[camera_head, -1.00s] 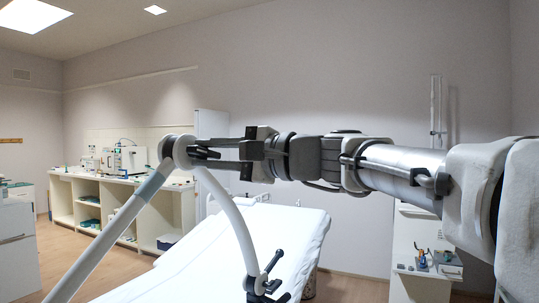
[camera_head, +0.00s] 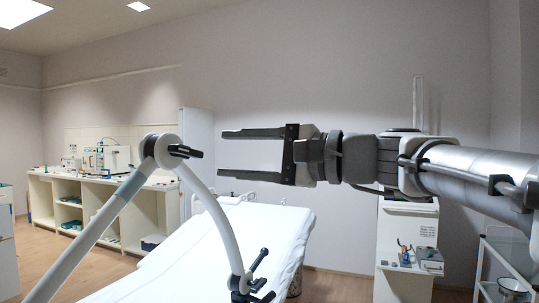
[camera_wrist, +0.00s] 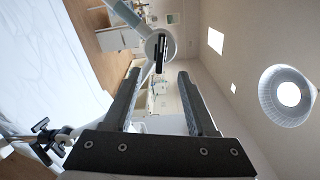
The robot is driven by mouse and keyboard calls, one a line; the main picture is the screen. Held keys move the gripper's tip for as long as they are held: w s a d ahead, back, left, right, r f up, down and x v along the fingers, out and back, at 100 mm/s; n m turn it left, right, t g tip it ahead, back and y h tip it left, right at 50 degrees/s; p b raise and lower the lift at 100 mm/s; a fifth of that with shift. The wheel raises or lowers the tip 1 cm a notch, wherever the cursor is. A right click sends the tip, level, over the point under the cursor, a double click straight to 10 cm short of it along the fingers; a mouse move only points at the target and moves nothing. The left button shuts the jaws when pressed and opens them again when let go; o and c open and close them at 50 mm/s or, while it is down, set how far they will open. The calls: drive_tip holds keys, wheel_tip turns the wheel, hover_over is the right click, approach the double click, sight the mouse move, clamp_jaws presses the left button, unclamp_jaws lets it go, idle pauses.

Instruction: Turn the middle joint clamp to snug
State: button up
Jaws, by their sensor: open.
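The middle joint clamp (camera_head: 165,151) is a round white joint at the top of a two-link white arm. Its short black handle (camera_head: 187,151) points right, roughly level, in the head view. My gripper (camera_head: 221,153) is open and empty to the right of the handle, with a gap between fingertips and handle. In the wrist view the joint (camera_wrist: 153,42) and its dark handle (camera_wrist: 160,52) lie beyond the fingertips (camera_wrist: 158,74), roughly in line with the space between them. How tight the clamp is cannot be told.
A lower clamp with black handles (camera_head: 250,288) sits at the couch side. The white couch (camera_head: 190,270) lies below my gripper. A counter with equipment (camera_head: 95,215) stands at the back left, and a small cart (camera_head: 405,255) stands right. Air around the joint is free.

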drive_tip(key=v, duration=0.8)
drive_tip(key=shift+d, duration=0.15)
drive_tip(key=shift+s, duration=0.1)
